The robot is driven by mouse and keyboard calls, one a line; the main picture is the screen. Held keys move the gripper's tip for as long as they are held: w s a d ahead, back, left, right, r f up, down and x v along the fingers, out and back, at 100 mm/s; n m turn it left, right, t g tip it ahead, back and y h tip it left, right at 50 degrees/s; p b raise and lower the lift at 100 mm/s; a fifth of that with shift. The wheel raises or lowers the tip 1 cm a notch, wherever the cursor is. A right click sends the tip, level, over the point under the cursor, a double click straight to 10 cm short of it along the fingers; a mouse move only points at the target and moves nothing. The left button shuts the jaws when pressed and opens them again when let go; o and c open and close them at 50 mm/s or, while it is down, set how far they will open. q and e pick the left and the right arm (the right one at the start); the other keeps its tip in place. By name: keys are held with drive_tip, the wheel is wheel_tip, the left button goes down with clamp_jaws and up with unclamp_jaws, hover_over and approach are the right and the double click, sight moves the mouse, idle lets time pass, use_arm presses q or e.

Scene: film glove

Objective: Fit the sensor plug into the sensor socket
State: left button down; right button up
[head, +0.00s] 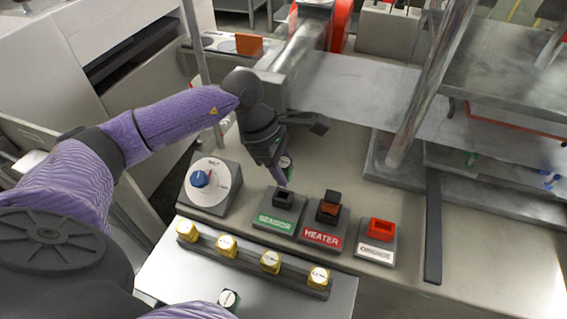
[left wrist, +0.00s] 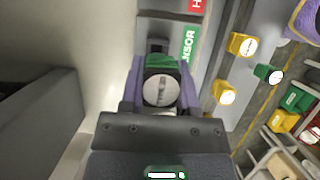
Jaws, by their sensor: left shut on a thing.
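The sensor socket (head: 284,198) is a black block with a dark opening, behind a green SENSOR label (head: 276,223). My left gripper (head: 283,177) is just behind and above it in the head view, pointing down. It is shut on the sensor plug (left wrist: 161,66), a green body with a round grey-white cap between the purple fingers. In the left wrist view the dark socket (left wrist: 157,46) shows just beyond the plug. The plug's lower end is hidden, and I cannot tell whether it touches the socket. My right gripper is not in view.
The HEATER socket (head: 329,207) and a red socket (head: 381,229) stand to the right. A dial box (head: 208,184) stands to the left. In front is a rack (head: 248,261) with several yellow-capped plugs. A metal post (head: 425,90) rises behind on the right.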

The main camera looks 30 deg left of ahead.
use_arm(q)
wheel_tip(320, 180, down, 3)
drive_tip(key=shift+r+b, duration=0.2)
drive_tip(key=shift+b, duration=0.5)
drive_tip(key=shift+r, duration=0.1)
idle(0.9)
drive_tip(key=shift+f+b, duration=0.45)
drive_tip(key=shift+b, duration=0.1)
drive_tip(key=shift+f+b, duration=1.1)
drive_tip(key=shift+f, duration=0.15)
drive_tip(key=shift+c, duration=1.3)
unclamp_jaws()
